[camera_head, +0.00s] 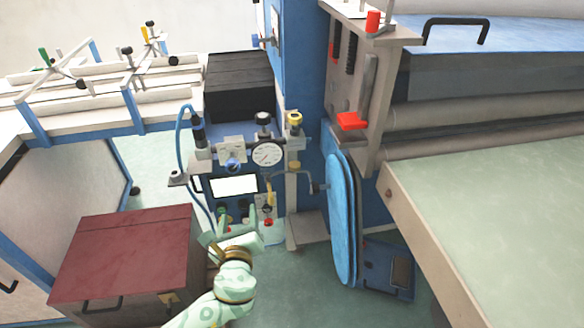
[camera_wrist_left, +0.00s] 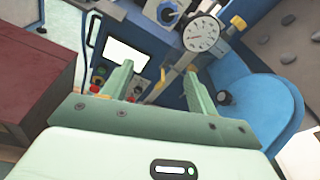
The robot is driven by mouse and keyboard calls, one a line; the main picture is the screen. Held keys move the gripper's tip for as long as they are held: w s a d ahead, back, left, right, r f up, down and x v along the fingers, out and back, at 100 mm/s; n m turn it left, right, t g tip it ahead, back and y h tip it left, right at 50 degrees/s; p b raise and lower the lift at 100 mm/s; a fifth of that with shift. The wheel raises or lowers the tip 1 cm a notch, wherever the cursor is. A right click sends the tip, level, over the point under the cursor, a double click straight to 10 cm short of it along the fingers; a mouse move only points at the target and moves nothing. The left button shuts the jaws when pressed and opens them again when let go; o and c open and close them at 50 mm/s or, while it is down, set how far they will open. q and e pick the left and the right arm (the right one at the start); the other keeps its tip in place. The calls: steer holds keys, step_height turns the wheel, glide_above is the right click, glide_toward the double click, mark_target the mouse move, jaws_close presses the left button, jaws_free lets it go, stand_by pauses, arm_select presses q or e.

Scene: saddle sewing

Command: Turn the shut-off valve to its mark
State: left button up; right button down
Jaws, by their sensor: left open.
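My left gripper (camera_head: 240,222) comes up from below in the head view, in front of the lower part of the control panel. Its two pale green fingers are apart and nothing shows between them. In the left wrist view the open fingers (camera_wrist_left: 158,82) reach toward the panel. A yellow part also shows between the fingers in the wrist view (camera_wrist_left: 163,75), beyond the tips. I cannot make out a mark. My right gripper is out of view.
The lit screen (camera_head: 234,186) and a red knob (camera_head: 268,222) are close to the fingers. A blue round-edged guard (camera_head: 342,220) stands to the right. A dark red cabinet top (camera_head: 125,255) is at the left. A green-topped table (camera_head: 500,210) fills the right.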

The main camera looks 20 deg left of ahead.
mark_target(233, 169)
arm_select(q)
steer(key=w+a+r+m+b, duration=0.1)
steer(key=w+a, duration=0.1)
steer(key=w, duration=0.2)
steer(key=w+a+r+m+y+b, duration=0.1)
steer(key=w+a+b, duration=0.1)
steer(key=w+a, duration=0.1)
steer(key=w+a+r+y+b, duration=0.1)
steer(key=w+a, duration=0.2)
steer(key=w, duration=0.3)
steer(key=shift+w+a+m+b, duration=0.1)
steer(key=shift+m+b, duration=0.3)
steer(key=shift+w+a+r, duration=0.15)
steer(key=shift+w+a, duration=0.05)
steer(key=shift+w, duration=0.05)
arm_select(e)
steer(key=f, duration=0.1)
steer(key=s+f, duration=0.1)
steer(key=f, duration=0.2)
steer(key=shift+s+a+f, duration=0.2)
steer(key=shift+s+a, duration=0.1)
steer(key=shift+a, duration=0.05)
arm_select(q)
steer(key=c, duration=1)
